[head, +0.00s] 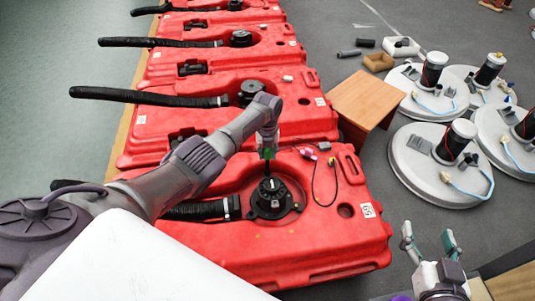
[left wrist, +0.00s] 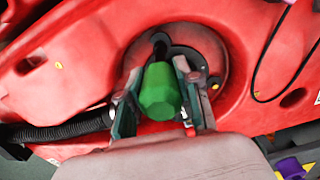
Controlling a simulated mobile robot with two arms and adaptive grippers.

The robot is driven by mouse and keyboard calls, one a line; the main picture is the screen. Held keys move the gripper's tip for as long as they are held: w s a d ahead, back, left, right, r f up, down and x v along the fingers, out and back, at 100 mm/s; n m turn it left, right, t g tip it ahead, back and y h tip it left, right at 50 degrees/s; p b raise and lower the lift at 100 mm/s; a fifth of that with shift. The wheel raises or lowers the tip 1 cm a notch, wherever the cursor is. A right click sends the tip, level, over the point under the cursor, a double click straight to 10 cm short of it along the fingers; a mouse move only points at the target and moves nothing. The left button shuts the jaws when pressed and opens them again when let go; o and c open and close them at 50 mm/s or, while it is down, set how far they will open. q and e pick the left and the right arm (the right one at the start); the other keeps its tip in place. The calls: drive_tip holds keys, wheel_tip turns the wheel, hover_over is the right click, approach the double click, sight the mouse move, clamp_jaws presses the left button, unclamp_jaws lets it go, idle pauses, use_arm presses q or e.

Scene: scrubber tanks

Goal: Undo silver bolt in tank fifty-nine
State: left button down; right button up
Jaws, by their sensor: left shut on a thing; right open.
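The nearest red tank (head: 330,240) carries a white label (head: 368,210) that seems to read 59. A round black fitting (head: 272,198) sits in its top, also visible in the left wrist view (left wrist: 200,50). My left gripper (head: 268,148) is shut on a green-handled tool (left wrist: 160,92) above this fitting. The tool's dark shaft points down at the fitting; I cannot tell whether its tip touches anything. The silver bolt cannot be made out; the tool and jaws cover part of the fitting. My right gripper (head: 430,242) is open and empty, right of the tank.
More red tanks (head: 235,65) with black hoses (head: 150,96) stand behind. A thin black cable (head: 315,190) lies on the near tank. A wooden stool (head: 365,98) and several round white scrubber discs (head: 410,165) stand on the grey floor at right.

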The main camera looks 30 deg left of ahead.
drive_tip(key=shift+r, duration=0.1)
use_arm(q)
drive_tip(key=shift+f+b, duration=0.25)
drive_tip(key=shift+b, duration=0.1)
use_arm(e)
drive_tip(key=shift+w+a+r+t+y, duration=0.15)
drive_tip(key=shift+w+a+r+t, duration=0.1)
drive_tip(key=shift+r+t, duration=0.35)
drive_tip(key=shift+w+a+r+t+y, duration=0.1)
drive_tip(key=shift+w+r+t+y, duration=0.15)
drive_tip(key=shift+r, duration=0.5)
use_arm(q)
drive_tip(key=shift+f, duration=0.15)
use_arm(e)
drive_tip(key=shift+r, duration=0.1)
use_arm(q)
drive_tip(key=shift+f+b, duration=0.2)
drive_tip(key=shift+b, duration=0.1)
use_arm(e)
drive_tip(key=shift+w+a+r+t, duration=0.1)
drive_tip(key=shift+a+r+t, duration=0.05)
drive_tip(key=shift+r+t, duration=0.4)
drive_tip(key=shift+a+r+t, duration=0.1)
drive_tip(key=shift+r+t, duration=0.2)
drive_tip(key=shift+r, duration=0.4)
use_arm(q)
drive_tip(key=shift+f, duration=0.15)
use_arm(e)
drive_tip(key=shift+r+y, duration=0.15)
drive_tip(key=shift+y, duration=0.15)
